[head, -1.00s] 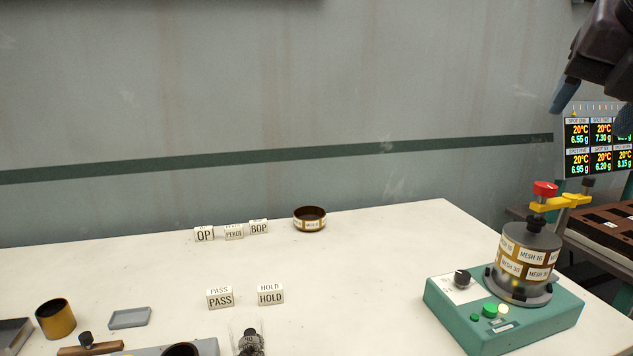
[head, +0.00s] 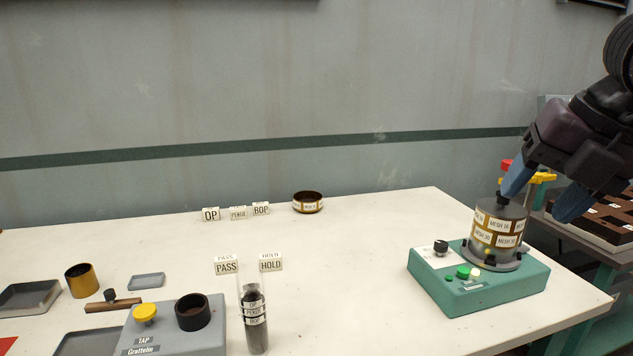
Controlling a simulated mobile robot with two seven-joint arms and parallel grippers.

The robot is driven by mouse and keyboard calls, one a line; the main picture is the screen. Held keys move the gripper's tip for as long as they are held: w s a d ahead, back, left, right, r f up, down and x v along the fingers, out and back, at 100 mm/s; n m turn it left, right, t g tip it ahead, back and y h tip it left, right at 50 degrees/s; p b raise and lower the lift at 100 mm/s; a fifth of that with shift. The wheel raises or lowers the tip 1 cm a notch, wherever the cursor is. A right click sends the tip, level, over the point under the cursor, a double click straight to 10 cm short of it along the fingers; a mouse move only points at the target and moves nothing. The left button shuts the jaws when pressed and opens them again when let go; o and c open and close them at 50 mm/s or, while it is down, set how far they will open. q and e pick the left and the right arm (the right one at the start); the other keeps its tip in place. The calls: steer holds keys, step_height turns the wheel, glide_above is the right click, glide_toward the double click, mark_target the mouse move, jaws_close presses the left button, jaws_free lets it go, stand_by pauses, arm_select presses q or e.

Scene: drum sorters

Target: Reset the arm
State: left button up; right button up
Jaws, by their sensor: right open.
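My right gripper (head: 545,192) is at the right with its two blue fingers spread, empty. One finger is in front of the top of the drum stack (head: 498,228), which has MESH labels and stands on the green machine (head: 480,285). Whether that finger touches the stack I cannot tell. The red knob (head: 506,164) and the yellow arm (head: 544,177) of the machine show behind the gripper and are partly hidden by it. My left gripper is not in view.
A sieve ring (head: 308,203) and small label blocks (head: 238,213) stand at the back of the white table. A labelled glass tube (head: 255,320) and a grey tap device (head: 175,335) are at the front. The table's middle is clear. A rack (head: 590,215) stands beyond the right edge.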

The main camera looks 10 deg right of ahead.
steer(key=a+f+g+y+b, duration=0.1)
steer(key=a+f+y, duration=0.25)
steer(key=f, duration=0.35)
steer(key=s+a+f+g+y+b, duration=0.1)
steer(key=a+f+y, duration=0.1)
steer(key=f+y, duration=0.35)
steer(key=a+f+g+y+b, duration=0.1)
steer(key=a+f+y, duration=0.25)
steer(key=f, duration=0.45)
step_height(320, 180, down, 14)
steer(key=s+d+f+m+t+h+b, duration=0.1)
steer(key=s+d+m+t+b, duration=0.15)
steer(key=m+t, duration=1.1)
steer(key=s+f+m+g+h+b, duration=0.2)
steer(key=s+f+m+h, duration=0.45)
steer(key=f, duration=0.35)
steer(key=s+f+m+g+h+b, duration=0.1)
steer(key=s+f+m+g+h, duration=0.1)
steer(key=s+f+m+h, duration=0.55)
arm_select(q)
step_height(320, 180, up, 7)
steer(key=p, duration=1.7)
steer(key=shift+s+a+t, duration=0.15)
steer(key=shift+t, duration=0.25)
arm_select(e)
step_height(320, 180, up, 8)
steer(key=s+d+y, duration=0.1)
steer(key=shift+s+d, duration=0.4)
